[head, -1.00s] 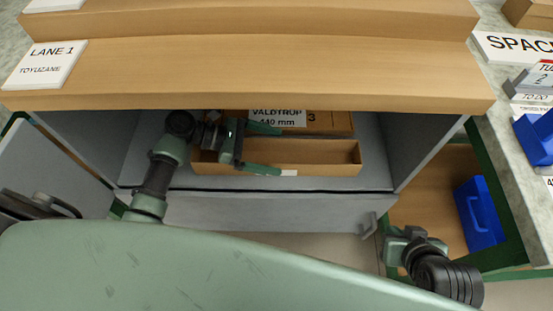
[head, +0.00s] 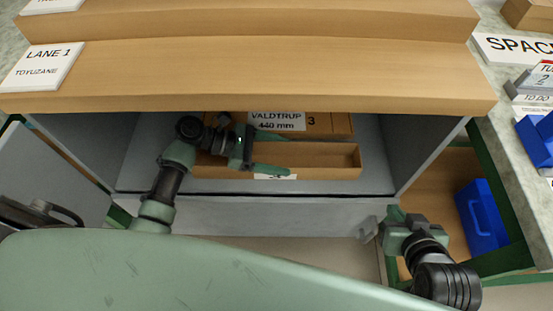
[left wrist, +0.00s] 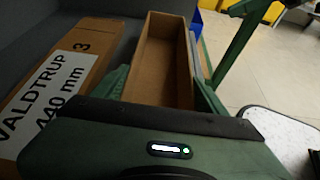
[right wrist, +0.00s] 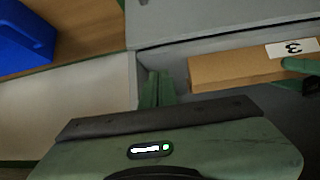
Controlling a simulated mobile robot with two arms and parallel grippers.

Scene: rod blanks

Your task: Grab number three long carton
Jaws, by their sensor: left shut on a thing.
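A long open-topped carton (head: 325,170) lies in the grey compartment under the wooden ledge, with a white label reading 3 (right wrist: 292,48) on its front. It looks empty where its inside shows in the left wrist view (left wrist: 160,62). My left gripper (head: 272,152) is shut on it, one finger along each long side. Behind it lies a closed carton (head: 330,123) marked VALDTRUP 440 mm and 3, also in the left wrist view (left wrist: 62,75). My right gripper (head: 392,222) is empty, outside the compartment at its lower right; its fingers are together in the right wrist view (right wrist: 157,90).
The wooden ledge (head: 250,75) overhangs the compartment. A grey front panel (head: 280,215) with a handle (head: 368,230) is below, close to my right gripper. A blue bin (head: 482,215) stands on a lower shelf at the right.

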